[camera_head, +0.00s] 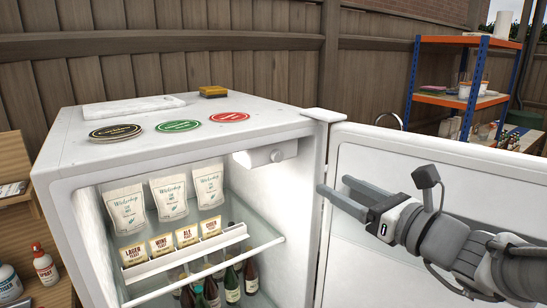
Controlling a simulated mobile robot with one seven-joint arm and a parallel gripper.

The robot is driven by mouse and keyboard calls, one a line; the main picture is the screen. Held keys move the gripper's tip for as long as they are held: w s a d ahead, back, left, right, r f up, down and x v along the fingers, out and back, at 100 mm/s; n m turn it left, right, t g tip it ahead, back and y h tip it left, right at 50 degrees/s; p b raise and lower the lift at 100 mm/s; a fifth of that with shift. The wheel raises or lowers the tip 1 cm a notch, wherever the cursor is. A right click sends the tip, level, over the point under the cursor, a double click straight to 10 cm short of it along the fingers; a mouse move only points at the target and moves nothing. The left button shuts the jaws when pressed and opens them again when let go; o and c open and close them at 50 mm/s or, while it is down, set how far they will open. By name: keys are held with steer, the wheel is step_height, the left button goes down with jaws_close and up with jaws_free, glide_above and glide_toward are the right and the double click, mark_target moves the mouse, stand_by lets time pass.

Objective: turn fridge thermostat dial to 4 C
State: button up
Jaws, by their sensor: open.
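The white fridge (62,190) stands with its door (400,150) swung open to the right. The thermostat dial (277,156) is a small round knob on a white housing under the fridge ceiling, at the upper right of the inside. Its markings are too small to read. My gripper (332,189) is open and empty, in front of the open door, to the right of the dial and apart from it. Its fingers point left, toward the fridge opening.
Inside are white pouches (168,195), a rack of yeast packets (162,249), a glass shelf (205,268) and bottles (232,285). Round coasters (177,126) lie on top. A blue-and-orange shelf unit (470,42) stands behind the door. Space before the dial looks clear.

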mark_target(279, 156)
steer(key=p+x, duration=0.2)
steer(key=x, duration=1.5)
steer(key=shift+a, duration=0.15)
steer(key=shift+s, duration=0.1)
jaws_close()
